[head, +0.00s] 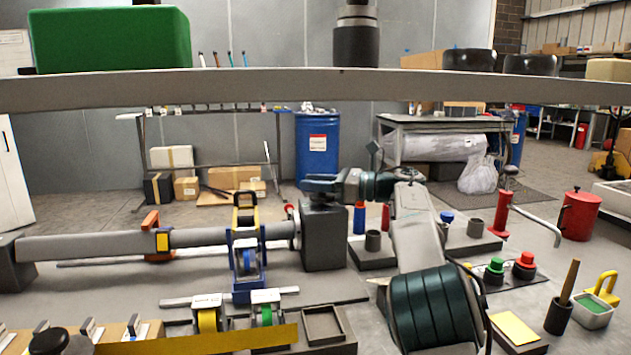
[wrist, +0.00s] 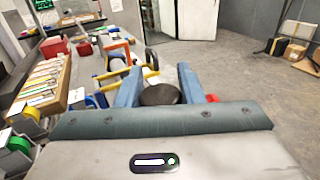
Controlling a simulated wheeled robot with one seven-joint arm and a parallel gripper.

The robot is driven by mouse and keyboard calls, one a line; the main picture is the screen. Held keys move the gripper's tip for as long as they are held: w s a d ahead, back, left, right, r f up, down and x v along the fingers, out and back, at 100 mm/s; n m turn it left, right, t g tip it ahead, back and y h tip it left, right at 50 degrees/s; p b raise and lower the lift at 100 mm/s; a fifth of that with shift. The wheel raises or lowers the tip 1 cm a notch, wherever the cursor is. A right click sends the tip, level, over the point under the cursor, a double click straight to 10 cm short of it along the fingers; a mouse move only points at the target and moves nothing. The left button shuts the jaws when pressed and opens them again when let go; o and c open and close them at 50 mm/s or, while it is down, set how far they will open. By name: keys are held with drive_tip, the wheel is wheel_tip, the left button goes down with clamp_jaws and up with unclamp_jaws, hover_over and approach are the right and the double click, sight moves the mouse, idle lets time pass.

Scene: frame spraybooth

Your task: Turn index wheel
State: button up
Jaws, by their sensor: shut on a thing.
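My gripper (head: 312,184) reaches in from the right, just above the grey block at the end of the long grey tube (head: 205,238). In the wrist view my gripper (wrist: 159,90) has its two blue fingers on either side of a dark round piece (wrist: 160,95), which I take to be the index wheel. The fingers are shut on it. In the head view the wheel cannot be made out behind the fingers. The grey block (head: 323,240) stands upright under the gripper. A small red part (wrist: 212,98) shows beside the right finger.
An orange clamp (head: 152,222) and a blue stand (head: 246,268) surround the tube. Tape dispensers (head: 208,318) stand in front. Red and blue bottles (head: 360,218) stand close right of the block. A grey beam (head: 260,88) crosses the upper view.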

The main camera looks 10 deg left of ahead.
drive_tip(key=shift+r, duration=0.2)
drive_tip(key=o, duration=1)
drive_tip(key=shift+f, duration=0.1)
drive_tip(key=d, duration=1.3)
drive_tip(key=shift+d+b, duration=0.3)
drive_tip(key=shift+d, duration=0.1)
drive_tip(key=shift+c, duration=0.3)
